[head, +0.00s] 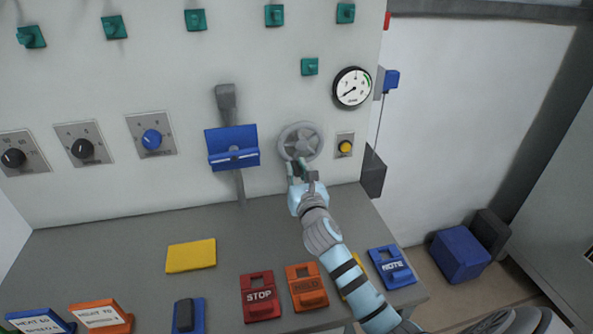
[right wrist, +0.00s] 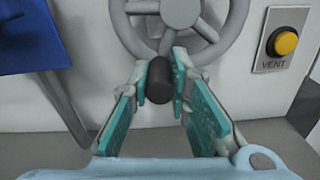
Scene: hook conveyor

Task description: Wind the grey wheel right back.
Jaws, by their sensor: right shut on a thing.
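The grey wheel (head: 300,142) is mounted on the pale wall panel, left of a yellow button. In the right wrist view its rim, spokes and hub (right wrist: 181,12) show at the top, cut off by the picture edge. A dark handle knob (right wrist: 160,78) sticks out from the lower rim. My right gripper (head: 301,168) reaches up to the bottom of the wheel. In the right wrist view its teal-padded fingers (right wrist: 167,85) are shut on the knob, one on each side. My left gripper is not in view.
A yellow VENT button (head: 344,146) sits just right of the wheel, with a round gauge (head: 352,88) above it. A blue tray-like holder (head: 232,147) is close on the left. Below, the grey bench (head: 120,250) carries STOP (head: 260,296), HOLD and NOTE tags.

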